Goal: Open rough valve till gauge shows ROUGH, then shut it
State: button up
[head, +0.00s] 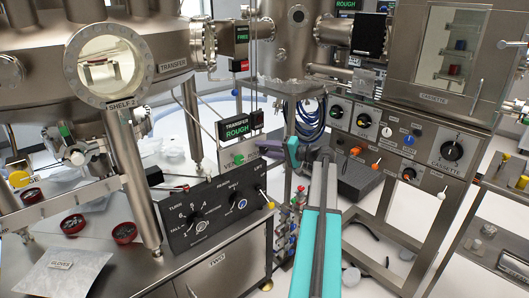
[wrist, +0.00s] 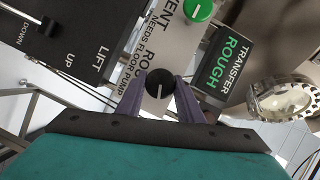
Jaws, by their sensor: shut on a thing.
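The rough valve is a black round knob (wrist: 159,88) with a white pointer line, on a light panel (wrist: 165,55) in the wrist view. Its label is partly hidden; "RO" and "PUMP" show. My gripper (wrist: 160,86) has one dark finger on each side of the knob and is shut on it. The pointer line points down in the wrist picture. The transfer gauge (wrist: 228,58) beside it reads ROUGH in green; it also reads ROUGH in the head view (head: 238,130). In the head view my gripper covers the knob.
A green vent knob (wrist: 199,10) sits close to the valve. A black control box (head: 212,205) with levers and dials stands below the panel. The transfer chamber (head: 150,50) is at left and a cassette chamber (head: 440,65) at right. Red dishes (head: 73,223) lie on the bench.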

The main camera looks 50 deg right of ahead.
jog(key=m+t, duration=0.1)
jog(key=m, duration=0.2)
jog(key=shift+f+y, duration=0.1)
jog(key=shift+y, duration=0.3)
dwell(0.3)
jog(key=o, duration=1.1)
jog(key=shift+c, duration=0.2)
jog(key=shift+s, duration=0.1)
jog(key=b+v, duration=0.2)
jog(key=v, duration=1.1)
jog(key=shift+s+f, duration=0.15)
jog(key=shift+s, duration=0.2)
jog(key=shift+d, duration=0.15)
